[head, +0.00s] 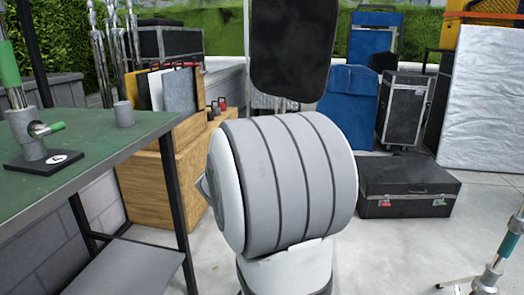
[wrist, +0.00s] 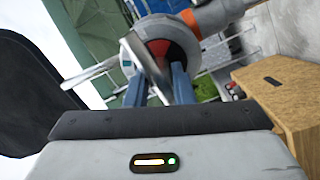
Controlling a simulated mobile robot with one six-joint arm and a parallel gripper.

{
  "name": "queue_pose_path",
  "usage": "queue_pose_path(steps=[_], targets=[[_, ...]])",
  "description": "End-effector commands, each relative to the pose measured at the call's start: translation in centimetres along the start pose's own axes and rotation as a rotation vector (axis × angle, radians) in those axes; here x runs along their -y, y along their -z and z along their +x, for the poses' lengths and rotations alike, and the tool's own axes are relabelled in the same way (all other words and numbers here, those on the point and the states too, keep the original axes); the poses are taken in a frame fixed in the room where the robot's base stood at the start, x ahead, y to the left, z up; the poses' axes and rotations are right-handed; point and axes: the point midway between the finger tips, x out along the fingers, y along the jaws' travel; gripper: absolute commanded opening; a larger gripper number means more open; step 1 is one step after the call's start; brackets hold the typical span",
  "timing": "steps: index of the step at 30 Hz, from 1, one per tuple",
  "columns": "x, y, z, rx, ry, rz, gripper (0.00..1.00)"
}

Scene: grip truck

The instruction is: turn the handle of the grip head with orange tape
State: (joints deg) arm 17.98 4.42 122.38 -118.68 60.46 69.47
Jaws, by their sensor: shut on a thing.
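The grip head (wrist: 172,28) with orange tape (wrist: 222,12) is at the top middle of the wrist view, a round grey metal body with a red inner face. Its silver handle (wrist: 145,62) slants down between the fingers of my gripper (wrist: 158,78), which is shut on it. A thin metal bar (wrist: 92,73) reaches left from the head. The fingers hide part of the head's lower side. This grip head cannot be made out in the head view.
In the head view, a green-topped table (head: 95,150) at left bears another grip head (head: 30,140) with green tape and a small grey cylinder (head: 123,113). A wooden crate (head: 150,190) stands behind. A black case (head: 408,187) lies at right. A stand (head: 490,275) is at lower right.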

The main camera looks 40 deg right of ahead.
Motion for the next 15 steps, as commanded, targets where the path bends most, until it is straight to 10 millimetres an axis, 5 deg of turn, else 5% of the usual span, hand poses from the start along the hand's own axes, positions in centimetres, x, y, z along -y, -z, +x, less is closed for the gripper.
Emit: queue_pose_path(steps=[6,7,15], targets=[[-0.14,0.08,0.03,-0.001,-0.002,0.004,0.0],[-0.14,0.08,0.03,-0.001,-0.002,0.004,0.23],[-0.06,0.06,0.01,-0.001,-0.001,0.001,0.46]])
